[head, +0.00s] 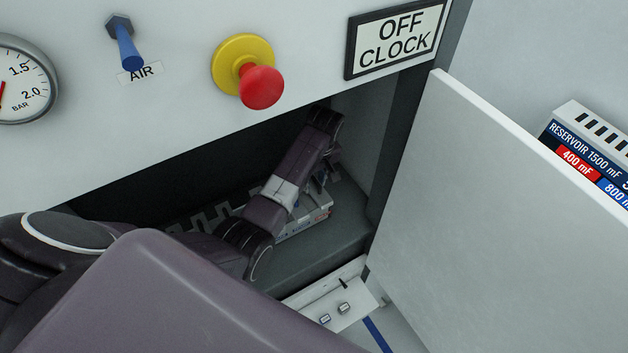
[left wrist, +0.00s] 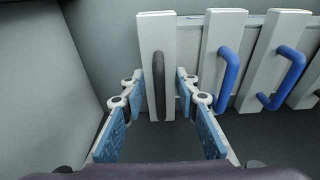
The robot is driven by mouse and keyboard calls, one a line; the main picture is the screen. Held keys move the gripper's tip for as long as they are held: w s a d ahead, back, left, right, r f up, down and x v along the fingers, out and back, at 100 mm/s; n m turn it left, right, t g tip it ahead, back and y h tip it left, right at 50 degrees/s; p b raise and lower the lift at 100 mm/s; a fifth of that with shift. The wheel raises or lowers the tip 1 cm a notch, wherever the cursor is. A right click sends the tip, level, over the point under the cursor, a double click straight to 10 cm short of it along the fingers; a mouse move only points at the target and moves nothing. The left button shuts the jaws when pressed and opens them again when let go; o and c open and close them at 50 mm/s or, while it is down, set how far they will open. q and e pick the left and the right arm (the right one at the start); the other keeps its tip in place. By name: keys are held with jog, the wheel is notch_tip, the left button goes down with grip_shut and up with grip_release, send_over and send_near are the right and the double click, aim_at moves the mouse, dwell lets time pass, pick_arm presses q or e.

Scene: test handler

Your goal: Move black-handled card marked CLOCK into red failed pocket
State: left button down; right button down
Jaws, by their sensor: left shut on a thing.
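The black-handled card (left wrist: 155,40) stands upright at the left end of a row in the left wrist view, its black handle (left wrist: 158,85) facing me. My left gripper (left wrist: 160,82) has its blue-padded fingers on both sides of this card and is shut on it. In the head view my left arm reaches into the dark opening, and the gripper (head: 331,158) is mostly hidden behind it. No CLOCK marking can be read on the card. No red failed pocket shows in either view. My right gripper is not in view.
Blue-handled cards (left wrist: 222,65) stand close to the right. A grey wall (left wrist: 40,80) is at the left. In the head view an open white door (head: 480,210) flanks the opening on the right. A red button (head: 260,87) and an OFF CLOCK sign (head: 397,40) are above.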

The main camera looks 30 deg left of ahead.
pick_arm(q)
jog(key=shift+f, duration=0.25)
jog(key=c, duration=1.4)
grip_release()
jog(key=r, duration=0.4)
jog(key=d+r, duration=0.1)
jog(key=r, duration=0.3)
jog(key=s+r, duration=0.1)
jog(key=r, duration=0.2)
jog(key=shift+d+r, duration=0.35)
jog(key=shift+r, duration=0.05)
jog(key=shift+s+f, duration=0.1)
